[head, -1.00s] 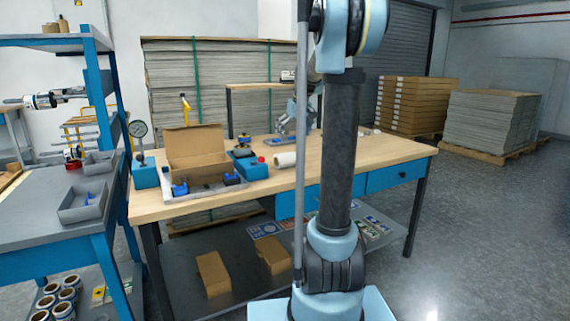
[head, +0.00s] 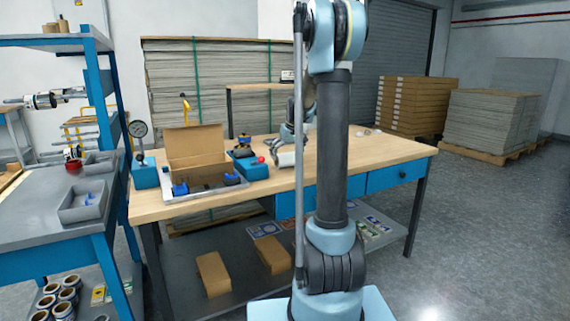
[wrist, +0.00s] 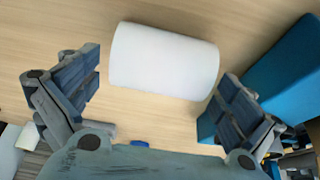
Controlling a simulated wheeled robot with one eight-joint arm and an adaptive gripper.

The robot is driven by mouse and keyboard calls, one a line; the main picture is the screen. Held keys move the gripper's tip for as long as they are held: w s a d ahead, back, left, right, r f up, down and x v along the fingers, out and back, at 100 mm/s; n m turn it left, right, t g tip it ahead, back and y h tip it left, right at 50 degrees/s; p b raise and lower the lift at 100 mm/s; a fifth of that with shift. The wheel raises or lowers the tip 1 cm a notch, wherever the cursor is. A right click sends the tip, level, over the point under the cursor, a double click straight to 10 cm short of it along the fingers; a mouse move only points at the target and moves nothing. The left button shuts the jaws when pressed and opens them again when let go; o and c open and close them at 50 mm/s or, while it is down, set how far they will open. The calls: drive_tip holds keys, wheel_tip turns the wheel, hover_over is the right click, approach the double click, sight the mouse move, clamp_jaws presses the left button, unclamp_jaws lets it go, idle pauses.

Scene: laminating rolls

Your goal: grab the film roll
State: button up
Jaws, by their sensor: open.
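The film roll (wrist: 163,60) is a plain white cylinder lying on its side on the wooden bench. In the wrist view it spans most of the gap between my fingers.
A blue block (wrist: 288,70) stands close to my right finger. On the bench (head: 390,150) are an open cardboard box (head: 196,150), a grey tray with blue parts and a dial gauge (head: 138,130). The right part of the bench top is mostly clear.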

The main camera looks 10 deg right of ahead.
drive_tip(key=shift+w+f, duration=0.1)
drive_tip(key=shift+f, duration=0.2)
drive_tip(key=shift+c, duration=0.2)
drive_tip(key=c, duration=1.1)
drive_tip(key=shift+o, duration=0.2)
drive_tip(key=shift+r, duration=0.15)
